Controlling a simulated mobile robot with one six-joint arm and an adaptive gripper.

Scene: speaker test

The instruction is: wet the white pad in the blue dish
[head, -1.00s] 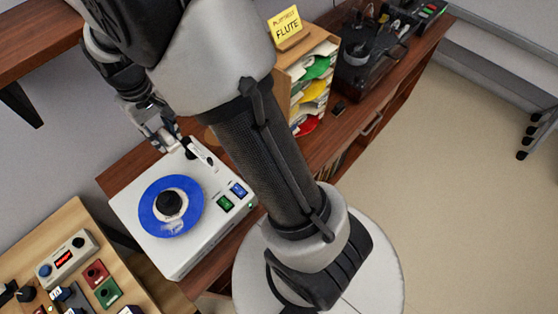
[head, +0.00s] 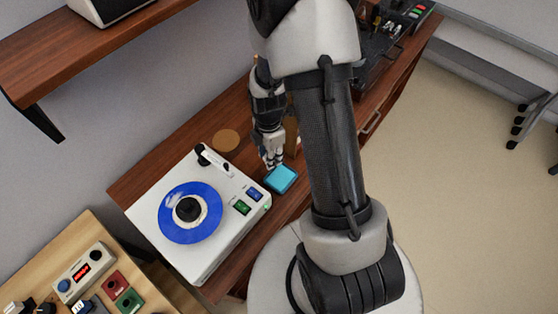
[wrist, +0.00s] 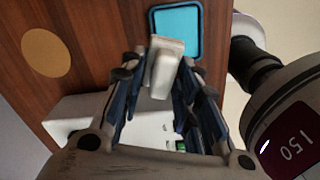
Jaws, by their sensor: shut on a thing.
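The blue dish (head: 282,179) is a small square tray with light blue inside, on the wooden bench just right of the white turntable. It also shows at the top of the wrist view (wrist: 178,30). My gripper (head: 271,160) is beside the dish, on its far left side in the head view. In the wrist view my gripper (wrist: 163,82) is shut on the white pad (wrist: 164,68), a pale block between the fingers. The pad's far end overlaps the near edge of the dish in that view; whether it touches the dish I cannot tell.
The white turntable (head: 168,258) carries a blue disc (head: 167,231) with a black centre knob. A round tan mat (head: 227,140) lies on the wooden bench (head: 160,175) behind it. A panel with buttons (head: 83,272) stands at lower left. My arm hides the bench's middle.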

